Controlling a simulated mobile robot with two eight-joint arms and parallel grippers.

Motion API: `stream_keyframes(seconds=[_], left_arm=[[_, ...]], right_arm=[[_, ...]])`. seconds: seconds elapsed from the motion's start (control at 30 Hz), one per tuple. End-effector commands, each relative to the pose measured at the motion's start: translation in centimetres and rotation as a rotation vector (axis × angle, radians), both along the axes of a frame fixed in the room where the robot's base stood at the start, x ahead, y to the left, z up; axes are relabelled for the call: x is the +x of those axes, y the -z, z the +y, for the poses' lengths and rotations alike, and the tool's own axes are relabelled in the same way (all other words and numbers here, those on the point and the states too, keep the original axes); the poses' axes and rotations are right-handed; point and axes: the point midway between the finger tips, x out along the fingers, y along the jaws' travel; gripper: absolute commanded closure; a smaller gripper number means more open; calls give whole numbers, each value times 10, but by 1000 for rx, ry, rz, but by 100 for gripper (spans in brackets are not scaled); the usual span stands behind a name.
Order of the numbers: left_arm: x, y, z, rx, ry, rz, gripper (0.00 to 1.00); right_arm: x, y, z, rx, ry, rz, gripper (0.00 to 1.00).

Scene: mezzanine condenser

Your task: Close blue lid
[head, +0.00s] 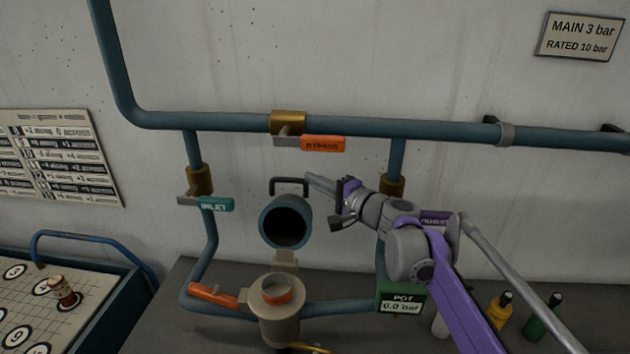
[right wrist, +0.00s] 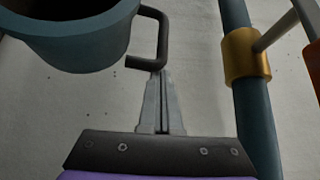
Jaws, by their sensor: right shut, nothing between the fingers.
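The blue lid (head: 265,220) stands swung up, its dark hollow side facing me, above the tan pot (head: 280,325), whose round mouth is open. A dark handle (head: 289,181) rises from the lid's top. My right gripper (head: 310,179) is shut and empty, its tips close to the right end of the handle. In the right wrist view, the shut fingers (right wrist: 160,78) point at the handle (right wrist: 162,40), beside the lid (right wrist: 75,48); I cannot tell whether they touch it. My left gripper is not in view.
Blue pipes (head: 400,128) run behind, with a bypass valve (head: 322,144), an inlet valve (head: 215,204) and an orange lever (head: 212,296). A pressure display (head: 400,300) reads 0.0 bar. Bottles (head: 500,310) stand at right; a board tray (head: 105,310) is at left.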

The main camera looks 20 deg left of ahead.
Motion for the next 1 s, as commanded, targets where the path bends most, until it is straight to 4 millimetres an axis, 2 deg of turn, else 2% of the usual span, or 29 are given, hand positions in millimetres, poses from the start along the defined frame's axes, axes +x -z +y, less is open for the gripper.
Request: stream_keyframes(seconds=[0.27,0.57,0.77,1.0], left_arm=[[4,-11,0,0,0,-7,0],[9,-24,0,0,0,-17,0],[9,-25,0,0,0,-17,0],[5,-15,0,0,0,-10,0]], right_arm=[[-27,-15,-5,35,-4,-141,100],[-77,-27,-18,99,-3,-406,100],[-113,-26,-26,143,-2,-589,100],[-155,-15,-37,197,-2,-809,100]])
